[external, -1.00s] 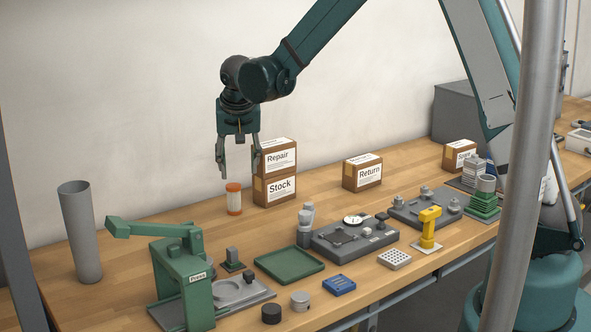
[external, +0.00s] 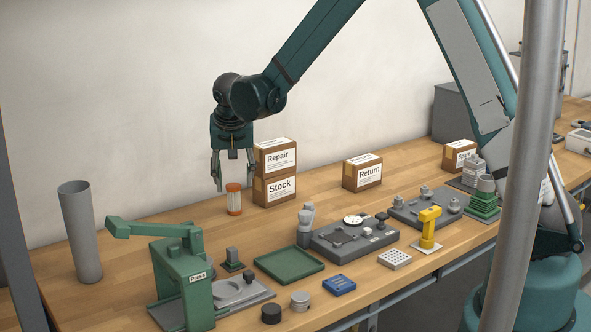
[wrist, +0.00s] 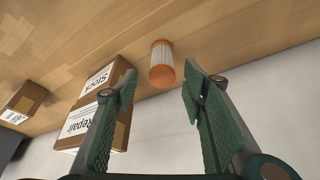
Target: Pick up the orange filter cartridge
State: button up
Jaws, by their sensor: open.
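The orange filter cartridge (external: 233,199) is a small upright cylinder with orange ends and a pale pleated middle. It stands on the wooden bench, just left of the stacked boxes. My gripper (external: 234,184) is open, pointing down, with its fingertips around the height of the cartridge's upper part in the external view. In the wrist view the cartridge (wrist: 162,66) lies beyond the fingertips, in line with the gap between the two green finger pads (wrist: 158,95). Nothing is held. Whether the fingertips overlap the cartridge in depth I cannot tell.
The Repair box (external: 276,157) sits on the Stock box (external: 281,187), close to the right finger. A Return box (external: 362,173) stands further right. A grey tube (external: 80,232) and green press (external: 183,277) are at left. The bench left of the cartridge is clear.

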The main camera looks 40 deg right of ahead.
aim_at(233, 187)
jog(key=shift+w+d+f, duration=0.1)
jog(key=shift+w+f, duration=0.05)
jog(key=shift+f, duration=0.25)
jog(key=shift+f, duration=0.1)
jog(key=shift+x, duration=2.55)
jog(key=shift+w, duration=0.1)
jog(key=c, duration=1)
